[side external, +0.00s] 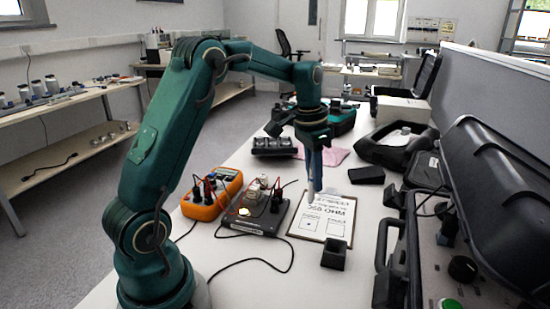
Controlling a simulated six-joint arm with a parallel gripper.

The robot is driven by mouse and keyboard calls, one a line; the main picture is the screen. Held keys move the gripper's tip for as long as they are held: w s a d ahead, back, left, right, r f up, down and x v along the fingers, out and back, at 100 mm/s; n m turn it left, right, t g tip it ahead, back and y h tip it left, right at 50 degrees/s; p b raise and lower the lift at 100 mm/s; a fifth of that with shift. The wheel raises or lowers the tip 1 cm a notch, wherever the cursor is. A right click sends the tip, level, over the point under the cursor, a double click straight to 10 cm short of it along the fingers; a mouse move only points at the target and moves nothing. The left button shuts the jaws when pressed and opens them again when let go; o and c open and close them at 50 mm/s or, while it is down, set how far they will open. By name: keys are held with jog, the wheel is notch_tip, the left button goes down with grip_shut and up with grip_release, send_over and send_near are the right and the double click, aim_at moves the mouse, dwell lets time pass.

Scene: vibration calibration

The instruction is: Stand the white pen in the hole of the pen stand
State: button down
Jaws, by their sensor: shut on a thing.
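My gripper (314,180) points straight down above the clipboard and is shut on the white pen. Only a small pale part of the pen shows at the fingertips, and the fingers hide the rest. The pen stand, a small black square block with an opening in its top (334,255), stands on the white table near the clipboard's front edge. My gripper is behind the stand and a little left of it in the picture, apart from it and higher up.
A clipboard with a printed sheet (322,219) lies below my gripper. An orange multimeter (211,194) and a dark box with cables (259,209) are left. Black cases (500,190) crowd the right. A small black block (367,175) lies behind. Bare table surrounds the stand's front.

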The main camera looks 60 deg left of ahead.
jog(key=d+r+m, duration=0.2)
jog(key=d+m, duration=0.3)
jog(key=d, duration=0.5)
send_near(340, 251)
jog(key=shift+w+d+f+h, duration=0.1)
jog(key=shift+w+d+h, duration=0.1)
jog(key=shift+h, duration=0.1)
jog(key=shift+f, duration=2.15)
dwell(1.3)
jog(key=shift+c, duration=1.7)
grip_release()
notch_tip(340, 251, up, 8)
